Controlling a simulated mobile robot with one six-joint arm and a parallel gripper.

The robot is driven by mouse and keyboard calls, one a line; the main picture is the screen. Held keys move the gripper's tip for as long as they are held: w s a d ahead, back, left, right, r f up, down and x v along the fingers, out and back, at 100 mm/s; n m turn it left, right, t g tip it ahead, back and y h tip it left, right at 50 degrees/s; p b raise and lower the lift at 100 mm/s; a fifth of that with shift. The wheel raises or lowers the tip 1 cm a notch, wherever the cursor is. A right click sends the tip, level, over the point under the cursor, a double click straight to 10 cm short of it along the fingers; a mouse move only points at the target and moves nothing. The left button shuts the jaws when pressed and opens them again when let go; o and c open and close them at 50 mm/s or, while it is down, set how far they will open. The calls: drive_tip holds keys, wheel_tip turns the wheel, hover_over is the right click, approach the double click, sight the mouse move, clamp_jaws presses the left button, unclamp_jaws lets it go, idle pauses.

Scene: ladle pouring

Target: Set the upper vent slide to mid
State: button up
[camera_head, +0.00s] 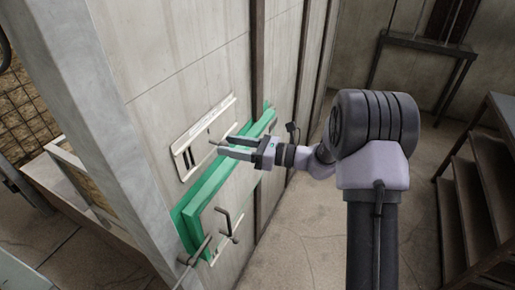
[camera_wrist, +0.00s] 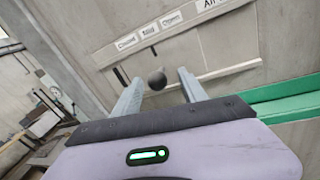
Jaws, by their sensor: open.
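The vent slide panel (camera_head: 183,152) is a pale framed plate with dark slots on the concrete wall, above a green beam. In the wrist view, its labels (camera_wrist: 148,31) read Closed, Mid and Open from left to right. A dark round knob (camera_wrist: 157,79) stands out below them; its exact setting against the labels is hard to tell because of the tilt. My gripper (camera_head: 221,142) is open in front of the panel. In the wrist view, the knob shows between its two fingers, and contact cannot be seen.
The green beam (camera_head: 203,192) runs along the wall just below the panel, close to my gripper. A dark clamp-like handle (camera_head: 230,226) sticks out below it. Wooden steps (camera_head: 478,180) stand at the right. The floor between (camera_head: 425,165) is clear.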

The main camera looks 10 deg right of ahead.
drive_tip(key=v, duration=1.5)
drive_tip(key=shift+s, duration=0.1)
drive_tip(key=s+a+f+n+g+h+b, duration=0.2)
drive_tip(key=s+a+n+g+h+b, duration=0.5)
drive_tip(key=s+a+n, duration=0.6)
drive_tip(key=s+d+f+n+t+h+b, duration=0.2)
drive_tip(key=s+d+n+h+b, duration=0.1)
drive_tip(key=s, duration=0.3)
drive_tip(key=s+d+f+n+t+h+b, duration=0.2)
drive_tip(key=s+d+n+t+h+b, duration=0.1)
drive_tip(key=s, duration=0.3)
drive_tip(key=shift+s+n+h, duration=0.3)
drive_tip(key=shift+n+h, duration=0.4)
drive_tip(key=shift+n, duration=0.2)
drive_tip(key=shift+a, duration=0.1)
